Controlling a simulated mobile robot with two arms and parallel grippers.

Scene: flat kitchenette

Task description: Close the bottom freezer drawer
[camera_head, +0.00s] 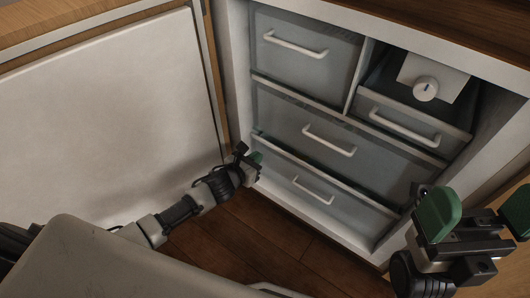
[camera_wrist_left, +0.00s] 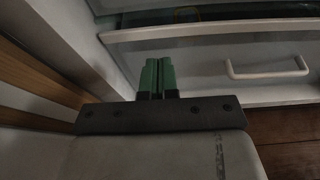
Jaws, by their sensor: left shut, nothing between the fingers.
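The bottom freezer drawer (camera_head: 345,208) has a grey translucent front and a white handle (camera_head: 313,190). Its pale top rim shows below the middle drawer (camera_head: 290,122); how far it stands out is hard to tell. In the left wrist view the drawer front (camera_wrist_left: 195,60) and handle (camera_wrist_left: 265,73) fill the upper right. My left gripper (camera_head: 256,160) is at the left end of this drawer front, left of the handle. Its green fingers (camera_wrist_left: 159,74) are together and empty; contact with the front is unclear. My right gripper (camera_head: 478,212) is open and empty at the lower right.
The open white freezer door (camera_head: 110,95) stands at the left. Above are an upper left drawer (camera_head: 300,55) and a right drawer (camera_head: 405,125) below a compartment with a white knob (camera_head: 425,89). Wooden floor (camera_head: 270,235) is clear below the freezer.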

